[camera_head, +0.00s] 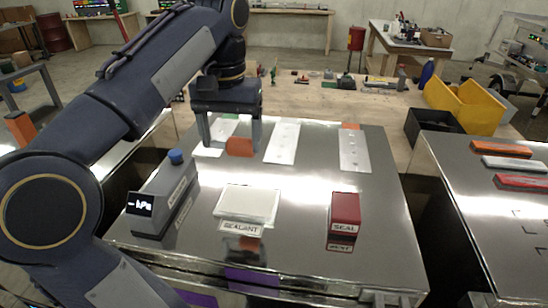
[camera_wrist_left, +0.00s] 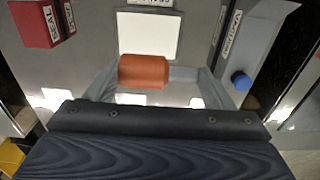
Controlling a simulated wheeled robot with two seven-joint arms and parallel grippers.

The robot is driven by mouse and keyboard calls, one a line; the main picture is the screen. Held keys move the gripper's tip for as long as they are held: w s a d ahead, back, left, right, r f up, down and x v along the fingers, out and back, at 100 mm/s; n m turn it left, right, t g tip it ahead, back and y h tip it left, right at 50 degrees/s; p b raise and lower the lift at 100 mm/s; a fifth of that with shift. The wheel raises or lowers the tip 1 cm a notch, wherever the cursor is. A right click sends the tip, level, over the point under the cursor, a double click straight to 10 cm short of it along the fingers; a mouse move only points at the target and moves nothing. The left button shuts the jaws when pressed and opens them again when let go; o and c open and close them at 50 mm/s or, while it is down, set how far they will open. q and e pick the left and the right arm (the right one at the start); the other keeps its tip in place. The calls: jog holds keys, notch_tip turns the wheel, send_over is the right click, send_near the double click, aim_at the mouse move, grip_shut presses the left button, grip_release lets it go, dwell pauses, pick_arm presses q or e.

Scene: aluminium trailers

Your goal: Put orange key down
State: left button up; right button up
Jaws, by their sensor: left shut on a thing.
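My left gripper (camera_head: 231,146) is shut on the orange key (camera_head: 239,147), a small orange block, above the shiny metal trailer top (camera_head: 300,180). The key is near the front end of the left white plate (camera_head: 214,135); I cannot tell whether it touches the surface. In the left wrist view the orange key (camera_wrist_left: 144,72) shows between the fingers of the gripper (camera_wrist_left: 150,78). Another orange piece (camera_head: 350,126) is at the far end of the right white plate (camera_head: 354,152). My right gripper is not in view.
A grey box with a blue button (camera_head: 175,157), a white pad labelled SEALANT (camera_head: 247,203) and a red SEAL block (camera_head: 345,208) stand on the trailer top. A middle white plate (camera_head: 283,143) lies behind. Orange (camera_head: 501,149), white (camera_head: 515,163) and red (camera_head: 521,181) bars lie on the right trailer.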

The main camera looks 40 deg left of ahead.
pick_arm(q)
jog(key=w+d+f, duration=0.1)
jog(key=w+f, duration=0.2)
jog(key=w, duration=0.1)
jog(key=w+d+f+p, duration=0.1)
jog(key=w+f, duration=0.1)
jog(key=w, duration=0.2)
jog(key=w+f+p, duration=0.1)
jog(key=w+f, duration=0.2)
jog(key=w, duration=0.1)
jog(key=shift+w+d+f, duration=0.35)
jog(key=shift+d, duration=0.05)
jog(key=shift+w+f, duration=0.15)
jog(key=shift+f, duration=0.05)
jog(key=f, duration=0.3)
jog(key=shift+w+d+f+p, duration=0.1)
jog(key=shift+w+d+p, duration=0.05)
jog(key=shift+w+p, duration=0.2)
jog(key=shift+f, duration=0.35)
jog(key=shift+f, duration=0.1)
jog(key=o, duration=1.2)
jog(key=shift+c, duration=0.2)
